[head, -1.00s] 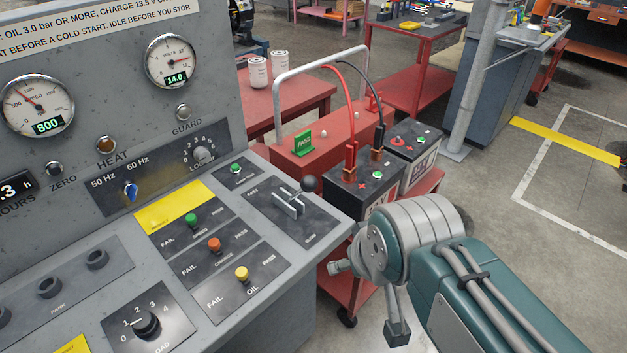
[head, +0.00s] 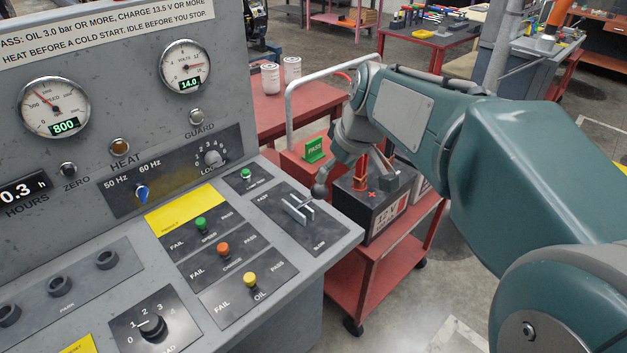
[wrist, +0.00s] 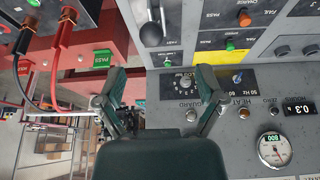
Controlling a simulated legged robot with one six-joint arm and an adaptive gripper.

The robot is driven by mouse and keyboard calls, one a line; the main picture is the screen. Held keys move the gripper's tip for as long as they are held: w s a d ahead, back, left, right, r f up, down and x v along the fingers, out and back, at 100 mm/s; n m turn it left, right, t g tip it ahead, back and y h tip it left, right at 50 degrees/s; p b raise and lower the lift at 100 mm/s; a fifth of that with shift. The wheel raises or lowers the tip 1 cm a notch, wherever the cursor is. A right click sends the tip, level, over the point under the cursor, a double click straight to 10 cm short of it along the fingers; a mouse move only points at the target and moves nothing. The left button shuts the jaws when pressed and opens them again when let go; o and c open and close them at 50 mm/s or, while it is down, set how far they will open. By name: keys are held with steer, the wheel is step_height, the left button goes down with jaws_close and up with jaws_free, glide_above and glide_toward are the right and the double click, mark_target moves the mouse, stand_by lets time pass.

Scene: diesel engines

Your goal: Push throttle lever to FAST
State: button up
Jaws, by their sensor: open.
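The throttle lever (head: 299,211) stands in its dark slotted plate (head: 275,203) at the right end of the grey console. FAST is marked at the plate's far end and SLOW at its near end. My gripper (wrist: 161,74) is open and empty, above the console's far right edge. In the head view my gripper (head: 352,184) is seen from the side, right of the lever.
The speed gauge (head: 54,107) reads 800. A red cart (head: 375,260) with a battery (head: 368,205) and a green PASS marker (head: 315,149) stands close behind my gripper.

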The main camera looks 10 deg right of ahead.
mark_target(322, 186)
steer(key=shift+n, duration=0.4)
steer(key=x, duration=0.4)
steer(key=w+x, duration=0.1)
steer(key=x, duration=0.3)
steer(key=w+x, duration=0.1)
steer(key=x, duration=0.3)
steer(key=shift+w+d+r, duration=0.15)
steer(key=shift+w+r, duration=0.05)
steer(key=shift+r, duration=0.1)
jaws_close()
